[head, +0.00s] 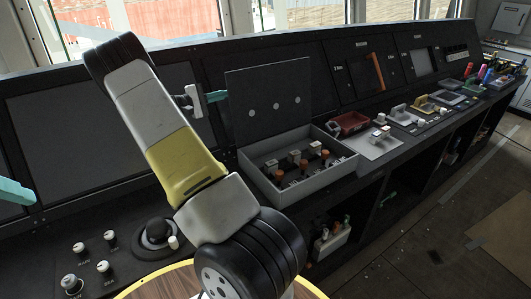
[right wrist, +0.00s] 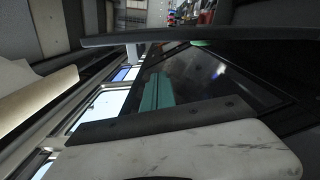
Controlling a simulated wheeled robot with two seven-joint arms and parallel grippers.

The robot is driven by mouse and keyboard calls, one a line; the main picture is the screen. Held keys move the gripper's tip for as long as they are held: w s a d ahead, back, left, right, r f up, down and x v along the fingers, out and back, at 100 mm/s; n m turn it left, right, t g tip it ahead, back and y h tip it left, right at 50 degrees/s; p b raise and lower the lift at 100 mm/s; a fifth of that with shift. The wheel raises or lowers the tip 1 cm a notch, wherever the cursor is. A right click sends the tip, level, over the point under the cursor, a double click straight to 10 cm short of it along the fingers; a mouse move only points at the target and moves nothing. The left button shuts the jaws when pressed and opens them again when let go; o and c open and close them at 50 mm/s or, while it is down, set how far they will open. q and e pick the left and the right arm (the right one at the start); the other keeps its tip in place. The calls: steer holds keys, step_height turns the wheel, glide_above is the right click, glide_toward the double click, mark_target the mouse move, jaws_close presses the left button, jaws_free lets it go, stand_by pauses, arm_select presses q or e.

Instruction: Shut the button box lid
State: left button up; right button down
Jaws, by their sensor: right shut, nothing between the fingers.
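The grey button box (head: 337,172) stands on the console with several orange and white knobs inside. Of my left gripper, only a teal part (head: 15,191) shows at the left edge of the head view.
A red tray (head: 350,123) and a grey panel with white knobs (head: 375,143) lie right of the box. A joystick (head: 159,235) and several knobs (head: 103,267) are on the console at lower left. Dark screens line the back. My right arm crosses the middle.

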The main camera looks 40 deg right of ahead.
mark_target(229, 96)
steer(key=s, duration=0.1)
steer(key=s+r, duration=0.1)
steer(key=s, duration=0.1)
steer(key=shift+a, duration=0.15)
steer(key=shift+s+a+r, duration=0.1)
steer(key=shift+s+r, duration=0.1)
steer(key=shift+s, duration=0.5)
steer(key=shift+s+a+r, duration=0.1)
steer(key=shift+s+r, duration=0.05)
steer(key=shift+s, duration=0.8)
steer(key=s, duration=0.3)
steer(key=shift+a+r, duration=0.15)
steer(key=shift+r, duration=0.05)
steer(key=shift+s, duration=0.1)
